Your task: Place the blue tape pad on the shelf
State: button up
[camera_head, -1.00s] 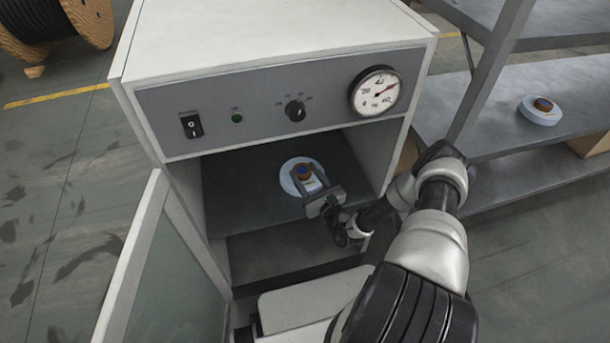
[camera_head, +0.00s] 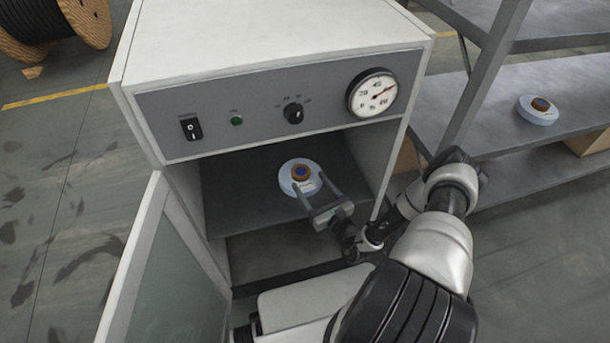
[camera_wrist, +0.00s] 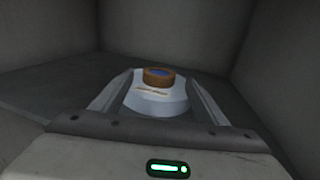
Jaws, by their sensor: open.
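A pale blue tape pad with a brown and blue hub (camera_head: 300,174) lies flat on the floor of the open cabinet compartment. It also shows in the wrist view (camera_wrist: 157,92), between and beyond the finger tips. My gripper (camera_head: 315,186) is open, reaching into the compartment from the front right, with its fingers at the pad's near edge. The hub is clear of the fingers; I cannot tell whether the fingers touch the pad. A grey shelf (camera_head: 480,110) stands right of the cabinet and carries a similar pale blue pad (camera_head: 539,109).
The white cabinet (camera_head: 270,25) has a panel with a switch, knob and gauge (camera_head: 372,93) above the opening. Its glass door (camera_head: 165,265) stands open at the left. A shelf post (camera_head: 487,75) rises beside the cabinet. The shelf board has bare room left of its pad.

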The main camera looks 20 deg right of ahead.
jog(key=v, duration=0.7)
jog(key=shift+p, duration=0.3)
